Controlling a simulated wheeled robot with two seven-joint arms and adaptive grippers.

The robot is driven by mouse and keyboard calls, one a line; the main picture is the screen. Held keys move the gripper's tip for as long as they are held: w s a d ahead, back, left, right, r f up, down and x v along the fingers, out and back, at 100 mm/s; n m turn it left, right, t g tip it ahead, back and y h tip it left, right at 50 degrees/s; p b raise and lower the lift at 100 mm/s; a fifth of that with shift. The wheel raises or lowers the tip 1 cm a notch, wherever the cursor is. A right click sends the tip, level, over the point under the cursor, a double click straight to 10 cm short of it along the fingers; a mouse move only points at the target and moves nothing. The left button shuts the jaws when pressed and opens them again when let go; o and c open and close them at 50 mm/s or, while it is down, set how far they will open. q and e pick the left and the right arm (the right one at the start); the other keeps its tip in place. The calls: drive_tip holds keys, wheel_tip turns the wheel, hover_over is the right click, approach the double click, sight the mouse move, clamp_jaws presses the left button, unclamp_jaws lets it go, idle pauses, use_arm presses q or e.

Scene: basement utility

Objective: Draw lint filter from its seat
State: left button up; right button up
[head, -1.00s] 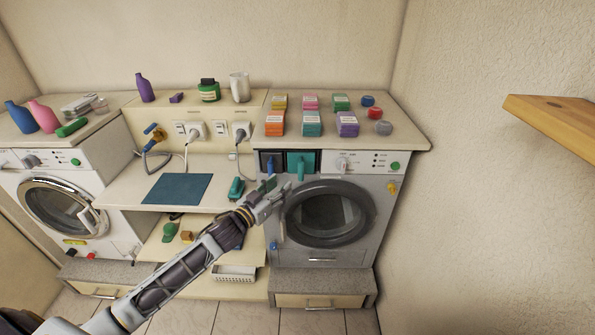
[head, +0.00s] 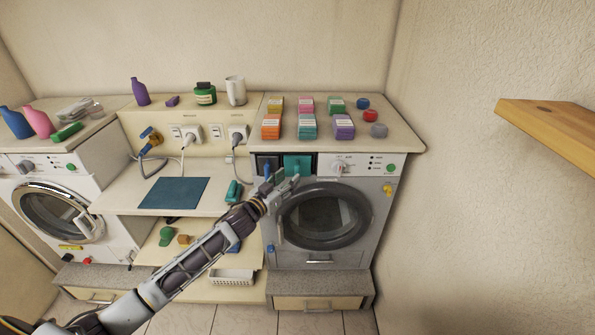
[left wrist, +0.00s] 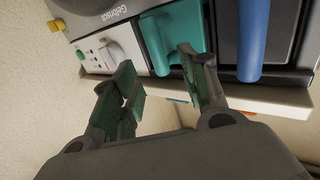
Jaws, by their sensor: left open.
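The right machine (head: 325,258) has two drawer-like fronts at its upper left. One is a teal front (head: 300,161) with a teal handle, likely the lint filter; the other is dark with a blue handle (head: 267,169). In the left wrist view the teal handle (left wrist: 154,42) hangs ahead of the fingers, and the blue handle (left wrist: 254,38) is to its right. My left gripper (head: 287,180) is open just in front of the teal front. In the wrist view its fingers (left wrist: 157,72) stand either side of the teal handle's end; I cannot tell if they touch it.
A white dial (left wrist: 122,50) is beside the teal handle. Several coloured boxes (head: 309,126) and round caps stand on the machine's top (head: 395,143). A shelf with a blue mat (head: 174,192) is to the left. A wooden board (head: 550,128) juts in at the right.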

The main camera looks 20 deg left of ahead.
sight(296, 172)
use_arm(q)
drive_tip(key=shift+p+x, duration=0.3)
drive_tip(key=shift+x, duration=2.95)
clamp_jaws()
